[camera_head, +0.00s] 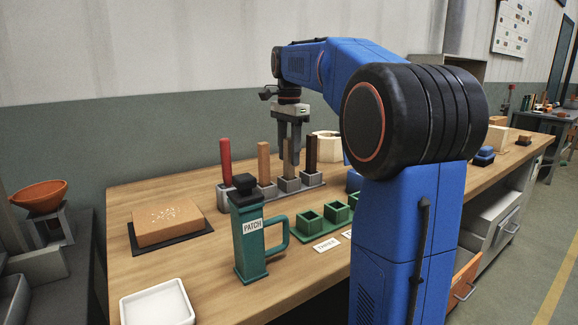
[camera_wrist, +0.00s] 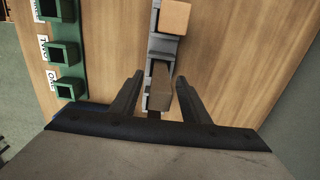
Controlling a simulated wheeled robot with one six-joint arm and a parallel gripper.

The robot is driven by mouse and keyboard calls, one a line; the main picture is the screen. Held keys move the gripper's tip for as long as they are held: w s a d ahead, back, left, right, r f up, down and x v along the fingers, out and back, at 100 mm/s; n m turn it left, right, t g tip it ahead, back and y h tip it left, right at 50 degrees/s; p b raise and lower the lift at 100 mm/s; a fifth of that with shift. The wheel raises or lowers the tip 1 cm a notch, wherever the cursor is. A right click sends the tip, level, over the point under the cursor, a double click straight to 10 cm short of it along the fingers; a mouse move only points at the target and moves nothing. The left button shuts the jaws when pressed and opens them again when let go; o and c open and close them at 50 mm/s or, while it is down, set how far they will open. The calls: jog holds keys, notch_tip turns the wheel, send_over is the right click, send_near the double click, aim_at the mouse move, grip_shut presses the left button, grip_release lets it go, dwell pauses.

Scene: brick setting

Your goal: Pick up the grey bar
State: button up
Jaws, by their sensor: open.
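A grey-brown bar (camera_head: 288,152), the greyest one in view, stands upright in a socket of the grey rack (camera_head: 265,190) on the workbench. It also shows in the wrist view (camera_wrist: 159,80). My gripper (camera_head: 290,158) points down over this bar. In the wrist view my gripper (camera_wrist: 160,77) is open, with one finger on each side of the bar. Gaps show between the bar and both fingers. The bar's lower end sits in its socket.
A red bar (camera_head: 225,160), a brown bar (camera_head: 264,163) and a dark brown bar (camera_head: 311,153) stand in the same rack. A green PATCH-labelled container (camera_head: 250,240) and a green socket tray (camera_head: 325,222) stand in front. A white tray (camera_head: 157,304) lies at front left.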

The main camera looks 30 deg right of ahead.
jog(key=shift+f, duration=0.4)
grip_shut()
jog(key=shift+r, duration=0.1)
